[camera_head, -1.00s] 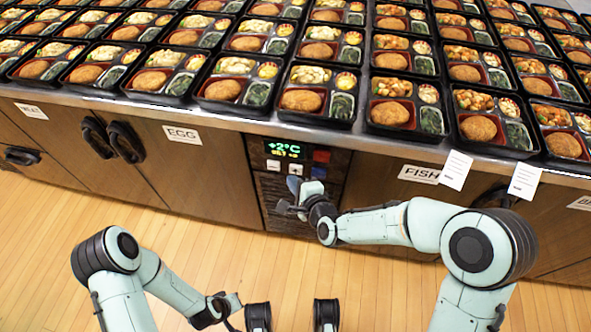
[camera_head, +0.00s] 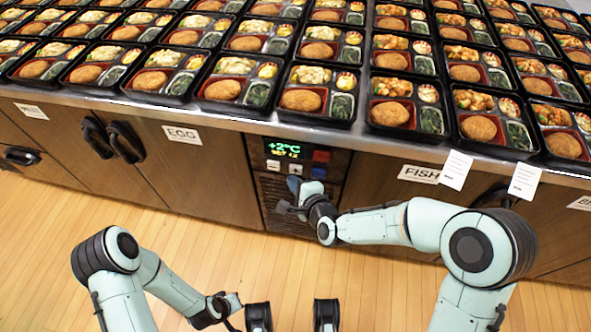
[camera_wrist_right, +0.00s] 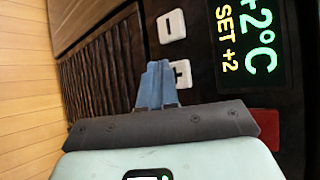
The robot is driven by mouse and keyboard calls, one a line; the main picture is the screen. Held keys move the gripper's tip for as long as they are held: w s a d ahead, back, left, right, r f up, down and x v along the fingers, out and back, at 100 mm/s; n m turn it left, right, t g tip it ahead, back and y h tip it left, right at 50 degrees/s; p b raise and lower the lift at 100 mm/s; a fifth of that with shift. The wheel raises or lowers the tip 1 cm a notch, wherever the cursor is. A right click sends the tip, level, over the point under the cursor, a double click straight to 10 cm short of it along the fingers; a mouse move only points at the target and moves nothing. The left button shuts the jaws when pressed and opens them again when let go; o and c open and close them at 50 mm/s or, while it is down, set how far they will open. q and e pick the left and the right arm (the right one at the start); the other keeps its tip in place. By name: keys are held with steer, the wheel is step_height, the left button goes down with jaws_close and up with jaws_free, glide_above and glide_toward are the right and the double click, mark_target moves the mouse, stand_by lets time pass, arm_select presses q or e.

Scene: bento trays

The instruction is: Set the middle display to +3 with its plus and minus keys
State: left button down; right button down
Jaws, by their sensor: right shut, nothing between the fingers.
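The middle display (camera_head: 283,148) is lit on the dark panel between the EGG and FISH doors. In the right wrist view the display (camera_wrist_right: 245,40) reads +2°C, with SET +2 under it. The white minus key (camera_head: 272,165) and plus key (camera_head: 295,169) sit below the display. In the right wrist view the minus key (camera_wrist_right: 171,25) is clear and the plus key (camera_wrist_right: 182,70) is partly hidden by my fingers. My right gripper (camera_wrist_right: 157,70) is shut and empty, its blue fingertips beside the plus key; I cannot tell if they touch. My left gripper (camera_head: 230,303) is low over the floor, its jaws unclear.
Many bento trays (camera_head: 317,119) fill the counter above. Two paper tags (camera_head: 455,170) hang from its edge at the right. The wooden floor (camera_head: 150,235) is open in front.

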steer(key=shift+w, duration=0.1)
steer(key=shift+w+d, duration=0.1)
steer(key=shift+w, duration=0.2)
steer(key=shift+w+d+b, duration=0.1)
steer(key=shift+w+b, duration=0.35)
stand_by(0.9)
steer(key=shift+s, duration=0.85)
steer(key=shift+a, duration=0.2)
steer(key=shift+s+a, duration=0.2)
steer(key=shift+s, duration=0.6)
steer(key=shift+s+a, duration=0.25)
steer(key=shift+s, duration=0.6)
steer(key=shift+s+a, duration=0.2)
steer(key=shift+s, duration=0.6)
